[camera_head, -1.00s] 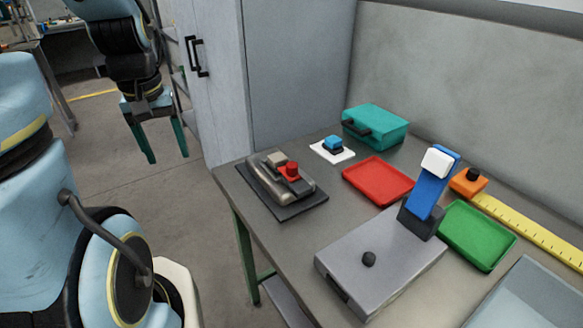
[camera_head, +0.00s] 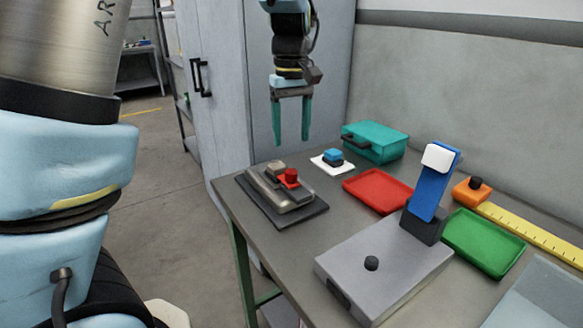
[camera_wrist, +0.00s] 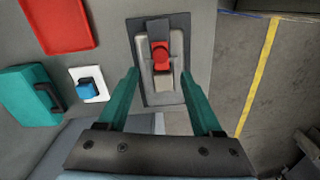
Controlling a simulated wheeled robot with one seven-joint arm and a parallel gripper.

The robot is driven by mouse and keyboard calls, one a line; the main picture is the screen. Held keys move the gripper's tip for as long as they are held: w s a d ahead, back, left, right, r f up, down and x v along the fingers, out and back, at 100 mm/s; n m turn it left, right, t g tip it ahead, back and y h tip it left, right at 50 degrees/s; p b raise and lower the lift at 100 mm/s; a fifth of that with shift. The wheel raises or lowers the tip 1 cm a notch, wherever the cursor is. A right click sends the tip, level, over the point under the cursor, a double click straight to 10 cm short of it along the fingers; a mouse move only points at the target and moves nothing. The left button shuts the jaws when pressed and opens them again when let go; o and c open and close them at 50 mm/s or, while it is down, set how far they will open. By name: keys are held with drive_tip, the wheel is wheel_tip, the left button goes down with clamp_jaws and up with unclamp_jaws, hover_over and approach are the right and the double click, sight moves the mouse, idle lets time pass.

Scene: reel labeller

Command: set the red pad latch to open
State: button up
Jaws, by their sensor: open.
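The red pad latch stands near the table's far left corner. It has a red knob (camera_head: 291,176) on a grey metal body (camera_head: 296,200), with a tan-grey block (camera_head: 275,168) beside the knob, on a dark base plate (camera_head: 262,208). The knob also shows in the wrist view (camera_wrist: 160,52), at the upper middle. My gripper (camera_head: 291,141) points down, open and empty, above and behind the latch and apart from it. In the wrist view its teal fingers (camera_wrist: 160,74) appear on both sides of the latch.
A blue block on a white plate (camera_head: 346,167), a teal case (camera_head: 376,142) and a red tray (camera_head: 378,191) lie right of the latch. A blue lever (camera_head: 432,185) rises from a grey base (camera_head: 385,275). A green tray (camera_head: 484,243) is farther right. A grey cabinet stands behind.

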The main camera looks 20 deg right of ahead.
sight(291, 171)
wheel_tip(291, 171, down, 9)
drive_tip(key=shift+r+p, duration=0.1)
drive_tip(key=shift+p, duration=0.5)
drive_tip(key=shift+c, duration=0.2)
clamp_jaws()
drive_tip(key=shift+a, duration=0.1)
idle(0.8)
